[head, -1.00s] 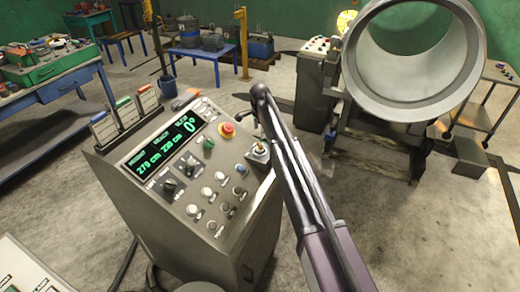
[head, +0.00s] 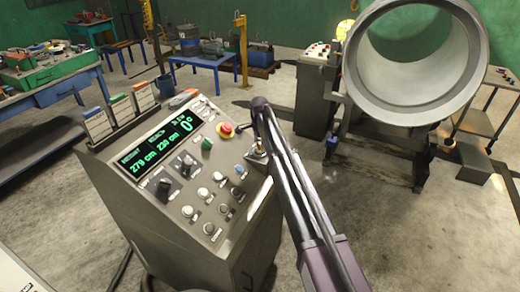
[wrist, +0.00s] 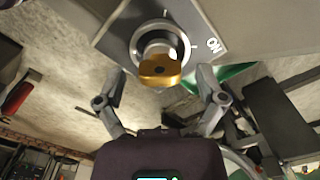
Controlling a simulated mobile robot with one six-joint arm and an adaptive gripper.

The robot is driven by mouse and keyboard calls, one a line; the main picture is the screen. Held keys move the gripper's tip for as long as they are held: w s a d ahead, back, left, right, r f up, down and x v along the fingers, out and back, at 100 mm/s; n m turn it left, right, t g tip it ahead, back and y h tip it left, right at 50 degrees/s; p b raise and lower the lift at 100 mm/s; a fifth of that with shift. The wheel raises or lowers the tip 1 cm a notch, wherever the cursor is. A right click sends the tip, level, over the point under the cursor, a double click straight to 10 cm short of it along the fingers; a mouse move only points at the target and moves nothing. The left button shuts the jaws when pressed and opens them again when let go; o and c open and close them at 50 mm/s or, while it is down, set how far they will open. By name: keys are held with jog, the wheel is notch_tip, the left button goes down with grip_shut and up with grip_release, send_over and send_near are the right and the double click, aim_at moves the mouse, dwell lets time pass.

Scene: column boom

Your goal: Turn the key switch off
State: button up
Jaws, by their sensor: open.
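The key switch (wrist: 158,41) is at the top middle of the wrist view, on a grey plate with the word ON at its right. A brass key (wrist: 160,70) sticks out of it toward the camera. My gripper (wrist: 161,78) is open, one finger on each side of the key, with visible gaps between them and the key. I cannot tell the depth between fingertips and key. In the head view my gripper (head: 242,124) is partly hidden at the end of my arm, by the console's upper right edge; the key cannot be made out there.
The grey console (head: 190,250) carries a green display (head: 160,143), a red stop button (head: 225,129), several knobs and a small lever (head: 258,151). A large pipe (head: 412,60) stands behind at the right. Open floor lies right of the console.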

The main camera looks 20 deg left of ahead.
jog(key=shift+f, duration=0.3)
jog(key=c, duration=1.1)
jog(key=shift+c, duration=0.3)
